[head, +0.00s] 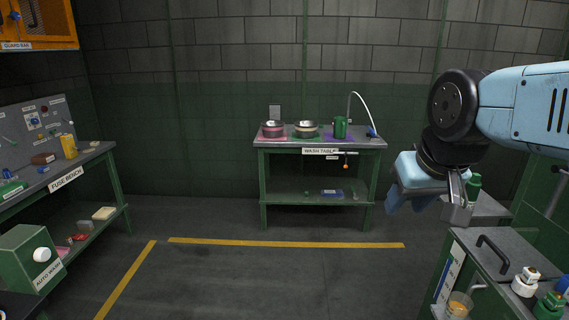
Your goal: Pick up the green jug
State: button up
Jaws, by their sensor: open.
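The green jug (340,127) stands upright on the wash table (262,150), towards the right of its top, at the back of the room. It is small in the view, and a purple patch lies under or beside it. My gripper (428,206) is in the right of the head view, pointing down, open and empty. It is much nearer the camera than the jug and well apart from it.
A cabinet (500,250) with bottles is at the near right. The fuse bench (60,186) is left. The middle floor, with yellow lines (285,243), is clear.

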aim_at(340, 123)
jog(key=z, duration=0.05)
jog(key=i, duration=3.85)
jog(key=u, duration=0.3)
